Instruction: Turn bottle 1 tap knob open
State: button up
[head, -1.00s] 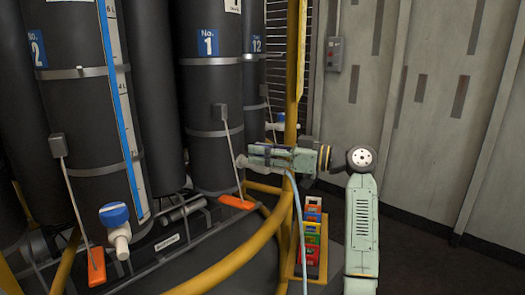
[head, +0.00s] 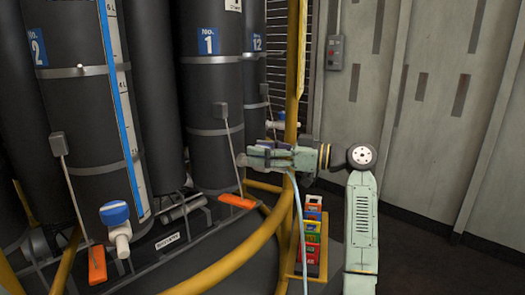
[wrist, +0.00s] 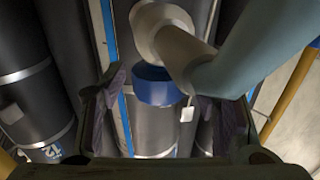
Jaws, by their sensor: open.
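Bottle 1 is the dark cylinder with the blue "No. 1" label (head: 208,42) in the head view. My gripper (head: 248,159) is in front of its lower right side and hides its tap there. In the wrist view the blue tap knob (wrist: 160,88) shows at the end of a pale tap body (wrist: 165,35). My gripper (wrist: 168,118) is open, with one dark finger left of the knob and one right of it. I see no contact between fingers and knob. How deep the knob sits between them I cannot tell.
Bottle 2 (head: 88,110) stands to the left with its own blue knob (head: 114,213). A yellow rail (head: 228,255) curves in front, and a yellow post (head: 292,70) rises behind my gripper. A rack of coloured cards (head: 311,240) stands below my arm. An orange pedal (head: 236,201) lies under bottle 1.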

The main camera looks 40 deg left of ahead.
jog(key=v, duration=1.2)
dwell(0.3)
